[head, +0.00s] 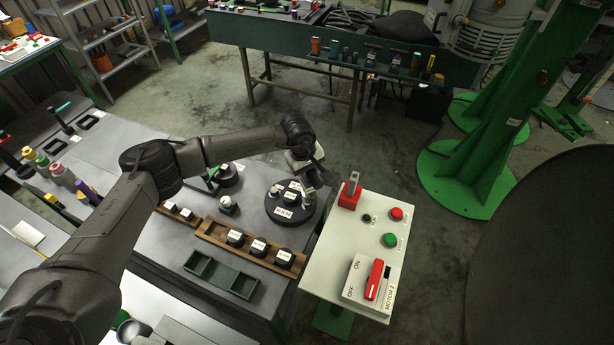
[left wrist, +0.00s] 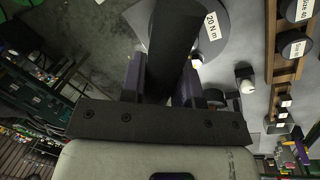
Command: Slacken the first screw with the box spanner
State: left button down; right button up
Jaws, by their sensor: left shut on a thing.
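My left gripper (head: 310,172) is over the round black labelled disc (head: 283,214) at the right end of the grey bench. In the left wrist view, the gripper (left wrist: 164,85) is shut on a long dark bar, which looks like the box spanner (left wrist: 175,45). My right gripper is not in view.
A wooden rack (head: 212,231) holds several black labelled pieces. A dark green tray (head: 222,276) lies in front. The white control panel (head: 337,256), with red and green buttons and a red switch (head: 374,279), stands close right of the disc. A green post (head: 480,150) rises beyond.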

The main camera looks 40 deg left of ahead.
pick_arm(q)
jog(key=shift+w+a+f+n+b, duration=0.25)
jog(key=shift+w+a+n+b, duration=0.15)
jog(key=shift+w+a, duration=0.3)
jog(key=shift+a+f, duration=0.2)
notch_tip(320, 180, down, 3)
jog(key=m+b, duration=0.3)
jog(key=m, duration=0.1)
jog(key=m+g+h+b, duration=0.1)
jog(key=m+b, duration=0.3)
jog(key=m, duration=0.1)
jog(key=shift+w+d+f+m, duration=0.15)
jog(key=shift+f+m, duration=0.05)
jog(key=shift+m, duration=0.1)
jog(key=shift+m+b, duration=0.8)
jog(key=shift+m+g+b, duration=0.4)
jog(key=shift+m+b, duration=0.15)
jog(key=shift+m, duration=0.45)
